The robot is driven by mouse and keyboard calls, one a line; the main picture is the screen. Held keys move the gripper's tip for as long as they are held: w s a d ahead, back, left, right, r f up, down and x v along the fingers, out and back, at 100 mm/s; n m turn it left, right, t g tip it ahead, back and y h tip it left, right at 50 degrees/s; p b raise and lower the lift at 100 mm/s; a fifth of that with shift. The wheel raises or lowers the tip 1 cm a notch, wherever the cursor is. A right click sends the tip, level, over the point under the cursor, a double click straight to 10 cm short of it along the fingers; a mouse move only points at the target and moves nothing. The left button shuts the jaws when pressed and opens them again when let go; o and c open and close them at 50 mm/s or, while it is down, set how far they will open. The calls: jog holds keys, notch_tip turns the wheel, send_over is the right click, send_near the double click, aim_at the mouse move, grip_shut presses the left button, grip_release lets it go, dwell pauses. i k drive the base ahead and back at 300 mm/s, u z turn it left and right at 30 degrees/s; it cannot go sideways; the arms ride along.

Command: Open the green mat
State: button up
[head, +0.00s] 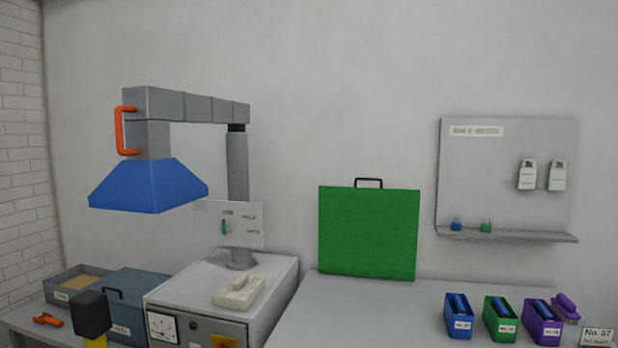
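The green mat (367,233) is a flat, square green panel. It stands upright at the back of the light grey worktop, close to the wall. A black handle (368,182) sticks up from the middle of its top edge. Its front face is in full view with nothing in front of it. My gripper is not in this view.
A blue hood (149,186) on a grey arm hangs left of the mat, above a grey cabinet (219,287). Blue, green (500,319) and purple boxes stand at the right. A black block on yellow (91,315) is at lower left. The worktop (365,320) before the mat is clear.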

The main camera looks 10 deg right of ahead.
aim_at(367, 232)
jog(key=u, duration=0.3)
jog(key=i, duration=1.5)
jog(key=z, duration=0.5)
jog(key=k, duration=0.6)
jog(key=z, duration=0.2)
jog(key=i, duration=0.65)
jog(key=u, duration=0.1)
